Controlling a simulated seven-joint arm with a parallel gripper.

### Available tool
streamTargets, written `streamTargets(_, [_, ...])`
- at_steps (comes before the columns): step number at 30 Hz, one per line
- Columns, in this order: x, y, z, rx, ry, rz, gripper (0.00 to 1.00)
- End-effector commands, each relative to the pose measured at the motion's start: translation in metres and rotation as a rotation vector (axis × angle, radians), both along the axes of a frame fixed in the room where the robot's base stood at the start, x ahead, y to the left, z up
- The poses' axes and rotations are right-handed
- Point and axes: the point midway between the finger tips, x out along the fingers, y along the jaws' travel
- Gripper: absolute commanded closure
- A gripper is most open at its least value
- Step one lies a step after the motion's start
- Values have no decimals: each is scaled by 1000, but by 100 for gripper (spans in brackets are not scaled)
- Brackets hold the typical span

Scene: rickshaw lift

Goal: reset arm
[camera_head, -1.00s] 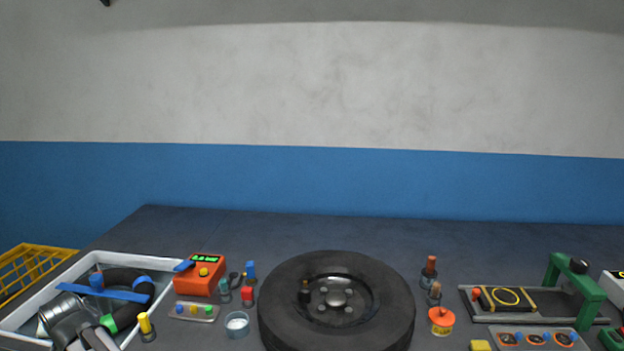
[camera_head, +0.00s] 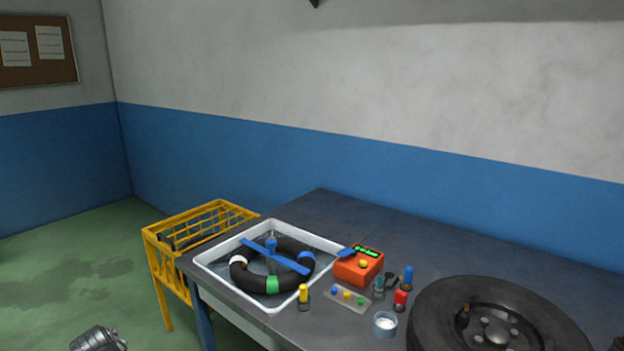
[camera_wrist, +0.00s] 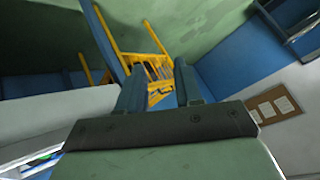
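My gripper (camera_wrist: 160,78) shows in the wrist view with its two dark fingers apart and nothing between them. Beyond the fingers lie the yellow basket (camera_wrist: 150,62) and the green floor, some way off. In the head view only a grey metal part of my arm (camera_head: 97,339) shows at the bottom left, over the floor and left of the table. The fingers are not seen in the head view.
The dark table (camera_head: 340,205) holds a white tray (camera_head: 338,243) with a black ring and blue bar inside, an orange box (camera_head: 345,270), small bottles and a large black wheel (camera_head: 430,310). The yellow basket (camera_head: 155,245) stands left of the table. Open floor (camera_head: 60,270) lies further left.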

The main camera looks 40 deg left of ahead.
Motion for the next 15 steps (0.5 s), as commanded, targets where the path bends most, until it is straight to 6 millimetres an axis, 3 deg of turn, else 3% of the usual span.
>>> streamTargets(2, [-11, -3, -13, -13, -3, 11, 65])
streamTargets(5, [-9, -9, -30, -33, -7, 11, 65])
streamTargets(15, [47, -41, -83, -112, -21, -29, 65])
